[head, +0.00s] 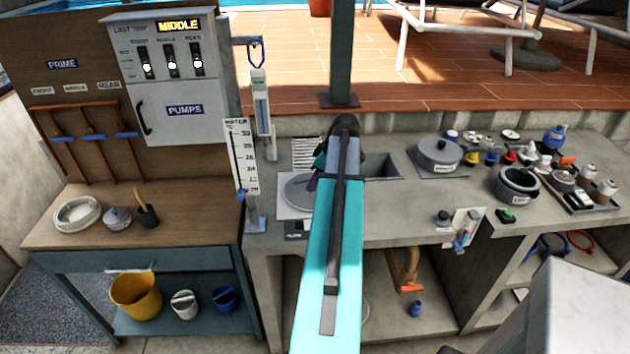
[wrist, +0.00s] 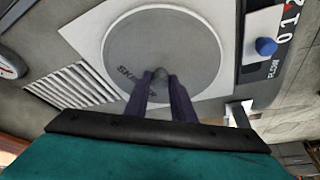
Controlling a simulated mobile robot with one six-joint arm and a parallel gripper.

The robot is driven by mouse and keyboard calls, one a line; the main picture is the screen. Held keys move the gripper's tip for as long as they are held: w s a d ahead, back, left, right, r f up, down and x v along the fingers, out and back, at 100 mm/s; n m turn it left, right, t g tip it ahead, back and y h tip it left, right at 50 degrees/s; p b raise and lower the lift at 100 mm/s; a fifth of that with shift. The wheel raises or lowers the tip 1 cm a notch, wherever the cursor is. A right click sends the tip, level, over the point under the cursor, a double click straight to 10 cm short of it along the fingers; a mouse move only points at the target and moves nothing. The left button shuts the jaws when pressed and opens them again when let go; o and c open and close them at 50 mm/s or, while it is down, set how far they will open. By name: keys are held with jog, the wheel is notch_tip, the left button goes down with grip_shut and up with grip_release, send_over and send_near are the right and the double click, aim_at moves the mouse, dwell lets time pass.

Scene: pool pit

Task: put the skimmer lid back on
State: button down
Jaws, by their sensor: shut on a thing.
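The skimmer lid (wrist: 140,45) is a round grey disc with a small knob and dark lettering, partly hidden by my fingers. It lies over a pale square plate (wrist: 85,35) in the wrist view. My gripper (wrist: 161,82) is shut on the lid's knob near the disc's middle. I cannot tell whether the lid is seated in the plate or slightly above it. In the head view the lid (head: 297,193) shows left of my arm, over the pale plate (head: 286,210); my arm hides its right side and most of my gripper.
A slatted grille (wrist: 72,98) lies beside the plate, and a flow panel (wrist: 268,62) with a blue knob is on the other side. A dark open basin (head: 383,166) is right of my arm. A grey lidded pot (head: 440,152) stands farther right. A water gauge (head: 241,160) rises at left.

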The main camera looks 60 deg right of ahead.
jog(key=shift+f, duration=0.15)
dwell(0.4)
jog(key=c, duration=1.3)
grip_release()
jog(key=shift+o, duration=0.2)
jog(key=shift+s+r, duration=0.1)
jog(key=shift+r, duration=0.1)
jog(key=shift+r+p, duration=1.15)
jog(key=shift+r, duration=1.15)
jog(key=shift+r, duration=0.1)
jog(key=shift+r+p, duration=1)
jog(key=shift+r, duration=0.9)
